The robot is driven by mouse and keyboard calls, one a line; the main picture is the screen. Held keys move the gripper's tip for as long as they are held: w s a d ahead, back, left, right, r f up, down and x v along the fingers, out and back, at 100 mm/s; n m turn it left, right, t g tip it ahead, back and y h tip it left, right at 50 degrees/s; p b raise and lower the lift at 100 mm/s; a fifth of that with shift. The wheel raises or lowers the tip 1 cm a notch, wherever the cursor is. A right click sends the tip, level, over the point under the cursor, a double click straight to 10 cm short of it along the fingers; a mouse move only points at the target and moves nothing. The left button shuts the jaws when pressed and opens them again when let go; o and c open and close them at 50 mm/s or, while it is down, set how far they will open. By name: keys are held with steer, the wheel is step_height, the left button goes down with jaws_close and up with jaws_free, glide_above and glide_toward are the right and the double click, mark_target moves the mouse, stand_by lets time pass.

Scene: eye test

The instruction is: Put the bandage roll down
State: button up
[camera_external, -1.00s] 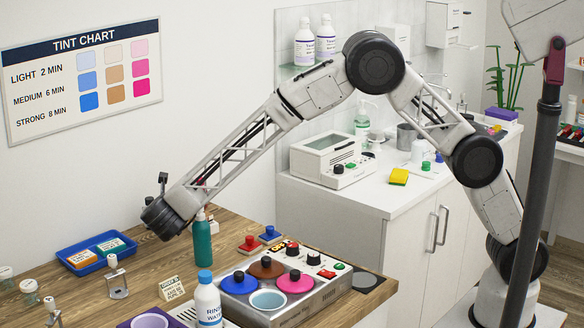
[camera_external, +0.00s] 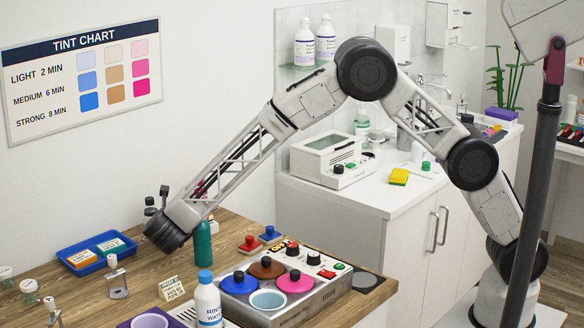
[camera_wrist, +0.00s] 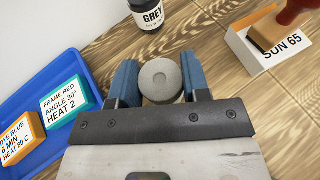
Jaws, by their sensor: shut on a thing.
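In the wrist view my gripper (camera_wrist: 159,64) has its two blue fingers closed on a round, pale grey thing with a small darker middle, which looks like the bandage roll (camera_wrist: 160,86) seen end-on. The roll is above or on the wooden table (camera_wrist: 203,60); I cannot tell whether it touches the wood. In the external view my wrist end is low over the table, left of the teal bottle (camera_external: 202,243). The fingers and the roll are hidden there.
The blue tray (camera_wrist: 36,72) with a green box (camera_wrist: 66,98) and an orange box (camera_wrist: 22,133) lies left. A dark bottle labelled GREY (camera_wrist: 149,12) stands beyond the roll. A white SUN 65 block (camera_wrist: 256,55) is at right. Bare wood lies between them.

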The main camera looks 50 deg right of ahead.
steer(key=shift+f, duration=0.1)
steer(key=o, duration=0.9)
steer(key=shift+s+a+r, duration=0.1)
steer(key=shift+s+r, duration=0.05)
steer(key=shift+r, duration=0.1)
steer(key=v, duration=1.1)
steer(key=shift+s+a, duration=0.15)
steer(key=shift+s, duration=0.1)
steer(key=shift+r, duration=0.25)
